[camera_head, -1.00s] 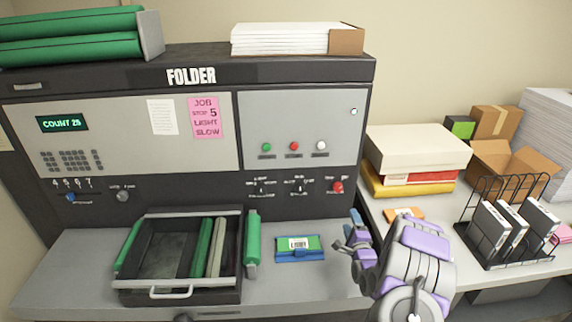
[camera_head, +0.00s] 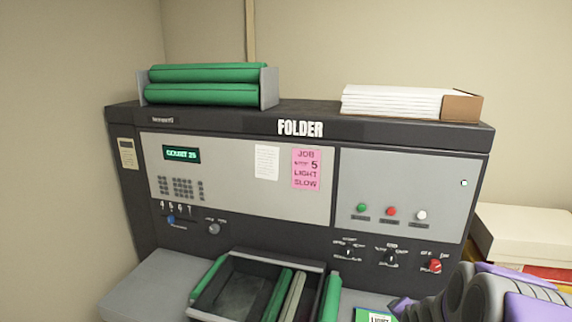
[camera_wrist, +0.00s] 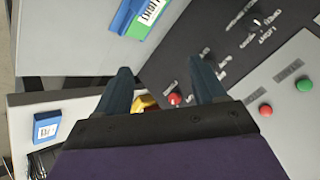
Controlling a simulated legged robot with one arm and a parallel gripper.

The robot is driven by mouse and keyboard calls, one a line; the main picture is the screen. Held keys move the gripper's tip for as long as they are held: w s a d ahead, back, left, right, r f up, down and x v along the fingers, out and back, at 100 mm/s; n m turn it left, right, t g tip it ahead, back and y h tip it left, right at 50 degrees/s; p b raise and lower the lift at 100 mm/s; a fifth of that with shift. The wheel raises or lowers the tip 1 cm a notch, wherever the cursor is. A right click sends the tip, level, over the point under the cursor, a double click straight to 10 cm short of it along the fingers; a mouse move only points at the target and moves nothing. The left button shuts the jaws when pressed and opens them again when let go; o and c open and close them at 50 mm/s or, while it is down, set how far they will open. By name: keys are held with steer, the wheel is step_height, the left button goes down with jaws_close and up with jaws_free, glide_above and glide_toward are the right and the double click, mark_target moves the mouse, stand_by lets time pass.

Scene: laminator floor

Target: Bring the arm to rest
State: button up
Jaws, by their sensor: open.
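My gripper (camera_wrist: 163,84) shows in the wrist view with its two dark fingers apart and nothing between them. The fingers point toward the folder machine's dark control panel (camera_wrist: 205,35), and the red knob (camera_wrist: 174,98) shows in the gap beyond them. In the head view my purple and grey arm is at the lower right edge, in front of the machine (camera_head: 400,134). The fingertips are hidden or out of frame there.
A black tray (camera_head: 240,290) with green rollers sits on the machine's shelf. A green and blue LIGHT item (camera_head: 374,315) lies close to my arm. White boxes (camera_head: 525,232) are at the right. Green rolls (camera_head: 205,93) and a paper stack (camera_head: 392,101) lie on top.

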steer(key=s+a+r+n+g+b, duration=0.1)
steer(key=s+a+r+n+g, duration=0.1)
steer(key=s, duration=1.1)
steer(key=s+a+r+n+g+y+b, duration=0.1)
steer(key=s+a+r+n+g, duration=0.1)
steer(key=s+a+n+g, duration=0.3)
steer(key=s+a+r+n+g+b, duration=0.1)
steer(key=s+a, duration=0.9)
steer(key=s, duration=1.1)
steer(key=r+n+g, duration=0.1)
steer(key=n+g, duration=0.1)
steer(key=n, duration=0.1)
steer(key=shift+s+a+r+n+y, duration=0.15)
steer(key=shift+s+n+y, duration=0.05)
steer(key=shift+n+y, duration=0.1)
steer(key=shift+c, duration=0.5)
